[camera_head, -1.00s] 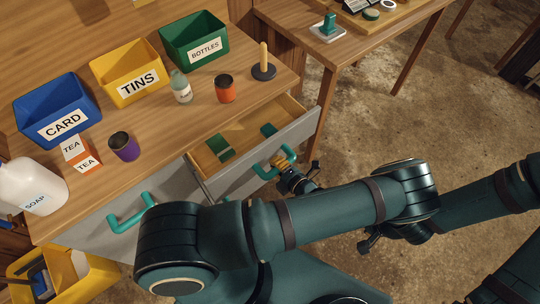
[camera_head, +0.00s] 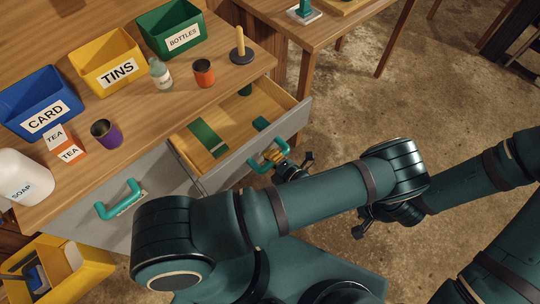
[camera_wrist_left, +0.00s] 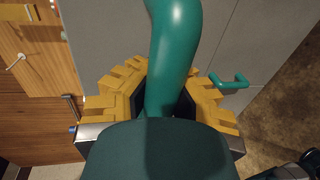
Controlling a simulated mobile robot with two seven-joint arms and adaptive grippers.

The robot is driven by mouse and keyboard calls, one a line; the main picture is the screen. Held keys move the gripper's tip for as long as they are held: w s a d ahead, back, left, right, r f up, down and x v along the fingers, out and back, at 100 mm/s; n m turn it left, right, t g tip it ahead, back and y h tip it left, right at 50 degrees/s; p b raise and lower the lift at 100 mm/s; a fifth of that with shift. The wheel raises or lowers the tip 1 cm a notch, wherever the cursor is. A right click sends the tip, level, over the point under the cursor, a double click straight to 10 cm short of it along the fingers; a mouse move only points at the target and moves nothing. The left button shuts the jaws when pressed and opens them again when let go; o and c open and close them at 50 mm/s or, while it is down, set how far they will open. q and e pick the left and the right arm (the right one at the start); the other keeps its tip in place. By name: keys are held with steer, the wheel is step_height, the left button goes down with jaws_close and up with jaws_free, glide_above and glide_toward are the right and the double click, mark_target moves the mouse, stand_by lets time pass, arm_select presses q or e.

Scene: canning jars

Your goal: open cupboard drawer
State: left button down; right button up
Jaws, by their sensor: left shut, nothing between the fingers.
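The cupboard's right drawer (camera_head: 251,157) is pulled partly out in the head view, with its wooden inside showing. Its teal handle (camera_head: 257,168) is on the grey front. My left gripper (camera_head: 274,156), with yellow fingers, is at this handle. In the left wrist view a thick teal handle bar (camera_wrist_left: 172,55) runs between the yellow finger pads, close to the camera. The left jaws are shut without a grip on it; the fingertips are partly hidden. The left drawer (camera_head: 100,215) is closed, with its own teal handle (camera_head: 119,201). My right gripper cannot be made out.
On the top stand blue (camera_head: 38,101), yellow (camera_head: 109,63) and green (camera_head: 171,29) bins, cups, a tea box (camera_head: 65,143) and a soap bottle (camera_head: 22,178). A yellow crate (camera_head: 62,268) is at lower left. Floor is free in front of the open drawer.

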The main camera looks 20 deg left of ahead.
arm_select(q)
steer(key=shift+w+r, duration=0.1)
steer(key=shift+r, duration=0.05)
steer(key=c, duration=0.8)
jaws_free()
steer(key=shift+o, duration=0.2)
step_height(320, 180, up, 10)
